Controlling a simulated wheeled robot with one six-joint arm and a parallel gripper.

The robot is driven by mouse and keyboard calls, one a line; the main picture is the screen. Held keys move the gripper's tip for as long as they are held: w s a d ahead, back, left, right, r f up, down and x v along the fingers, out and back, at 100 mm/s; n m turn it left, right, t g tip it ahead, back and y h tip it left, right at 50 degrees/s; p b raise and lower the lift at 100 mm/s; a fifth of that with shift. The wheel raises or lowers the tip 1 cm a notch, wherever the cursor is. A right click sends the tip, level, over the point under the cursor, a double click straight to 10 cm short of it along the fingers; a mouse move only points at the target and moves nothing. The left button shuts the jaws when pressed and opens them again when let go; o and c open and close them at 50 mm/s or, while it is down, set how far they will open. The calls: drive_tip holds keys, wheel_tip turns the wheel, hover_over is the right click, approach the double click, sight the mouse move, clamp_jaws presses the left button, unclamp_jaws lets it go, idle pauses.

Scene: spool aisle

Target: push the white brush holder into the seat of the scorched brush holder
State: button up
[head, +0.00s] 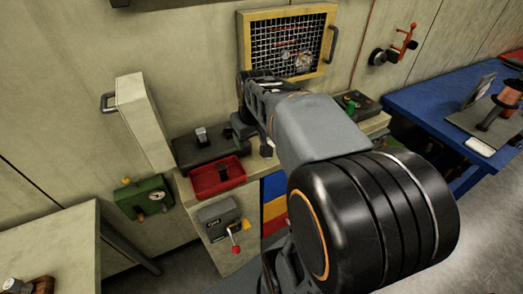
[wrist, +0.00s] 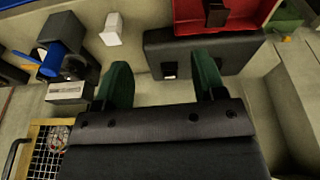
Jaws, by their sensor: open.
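In the wrist view, a small white block (wrist: 112,28), which looks like the white brush holder, stands on the pale bench top. It is ahead of and beside the left finger, apart from it. My gripper (wrist: 163,76) is open and empty, its two green fingers spread. A dark slab (wrist: 225,48) lies ahead of and beneath the fingers, with a small square dark-and-light feature (wrist: 169,70) that may be the seat. A dark piece (wrist: 215,13), possibly the scorched holder, lies in the red tray (wrist: 186,18). In the head view, my gripper (head: 241,126) is beside the dark slab (head: 190,153).
A dark unit with a blue handle (wrist: 52,60) stands left in the wrist view. In the head view, a yellow-framed mesh panel (head: 243,42) is behind my arm, a green gauge box (head: 146,197) is left, and a blue table (head: 420,105) is right.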

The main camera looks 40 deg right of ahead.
drive_tip(key=w+d, duration=0.3)
drive_tip(key=d, duration=0.7)
drive_tip(key=shift+m+g, duration=0.3)
drive_tip(key=shift+g, duration=0.2)
drive_tip(key=f, duration=0.4)
drive_tip(key=w+f+p, duration=0.1)
drive_tip(key=f, duration=0.2)
drive_tip(key=shift+w+d+f+p, duration=0.15)
drive_tip(key=shift+f+p, duration=0.1)
drive_tip(key=shift+f, duration=0.8)
drive_tip(key=shift+w+a+f+p, duration=0.15)
drive_tip(key=shift+f+p, duration=0.15)
drive_tip(key=shift+f, duration=0.75)
drive_tip(key=shift+w+d+f+p, duration=0.15)
drive_tip(key=shift+f+p, duration=0.1)
drive_tip(key=shift+f, duration=0.8)
drive_tip(key=shift+c, duration=0.4)
drive_tip(key=c, duration=0.9)
drive_tip(key=shift+c, duration=0.2)
drive_tip(key=shift+r, duration=0.15)
